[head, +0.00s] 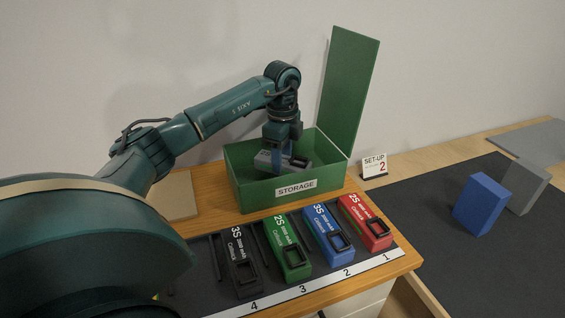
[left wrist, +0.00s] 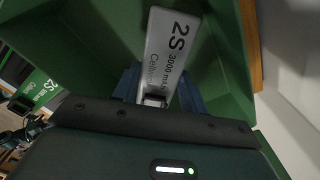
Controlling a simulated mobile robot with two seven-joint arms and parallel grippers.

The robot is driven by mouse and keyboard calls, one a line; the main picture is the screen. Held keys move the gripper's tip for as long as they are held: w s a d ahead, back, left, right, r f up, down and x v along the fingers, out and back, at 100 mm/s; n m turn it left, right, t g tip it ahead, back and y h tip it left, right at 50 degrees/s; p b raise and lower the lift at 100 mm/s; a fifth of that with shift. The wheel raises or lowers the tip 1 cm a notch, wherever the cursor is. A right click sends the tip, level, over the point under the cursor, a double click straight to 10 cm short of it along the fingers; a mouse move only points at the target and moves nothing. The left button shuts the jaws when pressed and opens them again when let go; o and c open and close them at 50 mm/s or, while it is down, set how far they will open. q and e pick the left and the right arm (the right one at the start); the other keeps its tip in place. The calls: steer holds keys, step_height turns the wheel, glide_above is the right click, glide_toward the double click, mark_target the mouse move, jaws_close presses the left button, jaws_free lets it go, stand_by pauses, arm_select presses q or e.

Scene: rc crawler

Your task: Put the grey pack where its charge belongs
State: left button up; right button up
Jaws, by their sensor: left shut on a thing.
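The grey pack (head: 266,160) is in my left gripper (head: 281,158), inside the opening of the green STORAGE box (head: 245,189). In the left wrist view the grey pack (left wrist: 172,48) shows "2S 3000 mAh" between the blue fingers of my left gripper (left wrist: 160,90). The fingers are shut on it. I cannot tell whether the pack touches the box floor. The box lid (head: 347,85) stands open. My right gripper is not in view.
Black (head: 240,270), green (head: 290,250), blue (head: 328,234) and red (head: 365,223) packs lie in numbered bays 4 to 1. A SET-UP 2 card (head: 374,165) stands right of the box. A blue block (head: 480,204) and a grey block (head: 525,186) stand on the dark mat (head: 425,205).

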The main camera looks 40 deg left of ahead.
arm_select(q)
steer(key=shift+f, duration=1)
steer(key=shift+f, duration=0.2)
steer(key=o, duration=1.2)
step_height(320, 180, up, 12)
steer(key=shift+r, duration=0.2)
